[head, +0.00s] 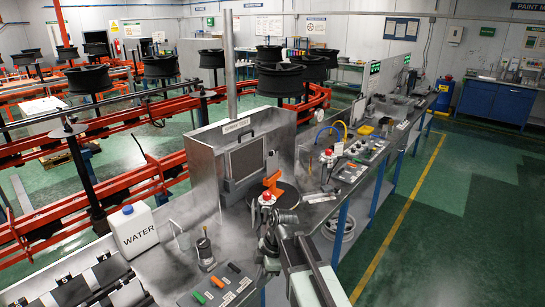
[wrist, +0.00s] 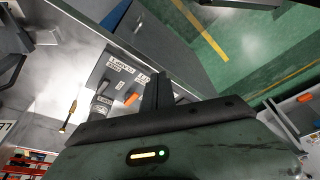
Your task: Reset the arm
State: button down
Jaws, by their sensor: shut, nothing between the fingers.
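My gripper (head: 270,250) is in the lower middle of the head view, above the front of the metal workbench (head: 165,268). My arm rises to it from the bottom edge. In the wrist view my gripper (wrist: 159,88) shows as dark narrow fingers, closed together with nothing held. Behind them, the wrist view shows a grey panel with labels and an orange piece (wrist: 131,99). The fingertips are hard to make out in the head view.
A metal cabinet (head: 242,160) and a round dark plate with an orange part (head: 272,182) lie beyond my gripper. Wheels (head: 281,80) stand on spindles along the orange rails. Green floor (head: 430,230) is clear at right.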

jog(key=s+d+f+m+h, duration=0.1)
jog(key=d+m, duration=0.9)
jog(key=s+d+f+m+h, duration=0.1)
jog(key=s+d+m+h, duration=0.1)
jog(key=d+m, duration=0.8)
jog(key=shift+s+d+m+t+b, duration=0.15)
jog(key=shift+d+m+t+b, duration=0.15)
jog(key=shift+d+m+t, duration=0.15)
